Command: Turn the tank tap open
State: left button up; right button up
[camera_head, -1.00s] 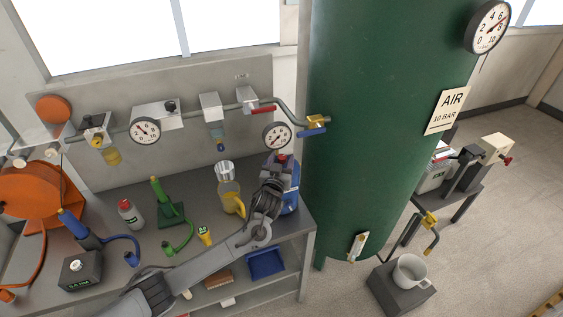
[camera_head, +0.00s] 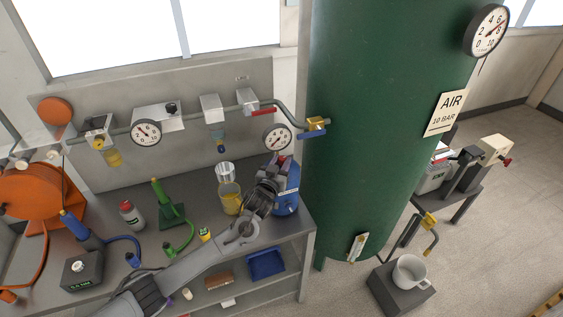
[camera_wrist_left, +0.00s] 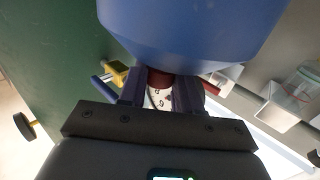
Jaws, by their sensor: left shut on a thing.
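A brass tap with a blue lever (camera_head: 312,131) sits where the grey pipe meets the green tank (camera_head: 385,110). It also shows in the left wrist view (camera_wrist_left: 118,74). My left gripper (camera_head: 275,163) is over the bench, left of the tank and apart from both taps. It is shut on the dark red cap (camera_wrist_left: 160,78) of a blue container (camera_head: 287,190); the fingers and wrist hide part of the container. My right gripper is not in view.
Gauges and a red-levered valve (camera_head: 262,111) are on the wall pipe. Floor to the right is mostly clear.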

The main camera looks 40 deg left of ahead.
pick_arm(q)
jog(key=shift+a+m+t+h+p, duration=0.15)
jog(key=shift+m+t+h+p, duration=0.25)
jog(key=shift+m+h, duration=1.1)
jog(key=shift+n+h, duration=0.3)
jog(key=o, duration=1)
jog(key=shift+o, duration=0.2)
jog(key=shift+n+y, duration=0.3)
jog(key=shift+y, duration=0.2)
